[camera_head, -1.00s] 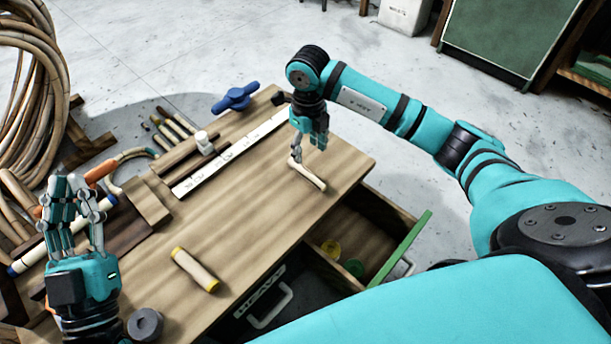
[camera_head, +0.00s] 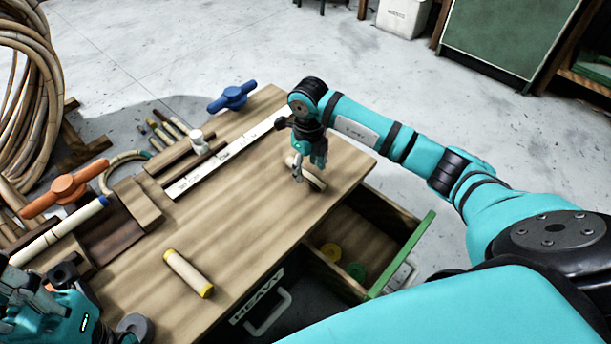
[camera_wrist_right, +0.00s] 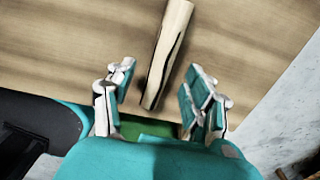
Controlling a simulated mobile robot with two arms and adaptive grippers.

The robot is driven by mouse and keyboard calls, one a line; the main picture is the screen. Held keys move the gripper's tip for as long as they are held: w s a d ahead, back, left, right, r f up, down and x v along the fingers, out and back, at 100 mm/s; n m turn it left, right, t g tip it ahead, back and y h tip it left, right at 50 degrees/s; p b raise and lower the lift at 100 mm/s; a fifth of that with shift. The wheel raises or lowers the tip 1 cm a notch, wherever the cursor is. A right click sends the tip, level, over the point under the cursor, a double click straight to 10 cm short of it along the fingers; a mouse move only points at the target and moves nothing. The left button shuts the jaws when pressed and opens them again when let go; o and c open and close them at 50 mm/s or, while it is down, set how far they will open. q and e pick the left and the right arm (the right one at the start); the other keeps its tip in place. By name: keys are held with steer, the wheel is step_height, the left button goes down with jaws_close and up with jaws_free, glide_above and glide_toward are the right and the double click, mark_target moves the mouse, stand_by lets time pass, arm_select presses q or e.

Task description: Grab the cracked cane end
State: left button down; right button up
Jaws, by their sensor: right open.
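The cracked cane end (camera_head: 317,181) is a short pale cane piece with a dark split, lying on the wooden bench near its right edge. In the right wrist view the cane end (camera_wrist_right: 168,48) runs between the two sets of fingers, with the dark crack along its lower part. My right gripper (camera_head: 300,174) hangs over it, fingers pointing down. In the right wrist view my right gripper (camera_wrist_right: 158,80) is open, with fingers on both sides and gaps to the cane. My left gripper (camera_head: 30,305) is at the lower left corner, partly cut off; its jaw state is unclear.
A yellow-ended cane roll (camera_head: 188,272) lies on the bench (camera_head: 235,230). A white ruler strip (camera_head: 225,155), a blue clamp handle (camera_head: 232,97) and an orange handle (camera_head: 64,188) are farther left. An open drawer (camera_head: 340,262) with a green front juts out below the right edge.

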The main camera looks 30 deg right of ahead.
step_height(320, 180, down, 2)
steer(key=shift+f, duration=0.1)
jaws_close()
stand_by(0.4)
steer(key=shift+r, duration=0.2)
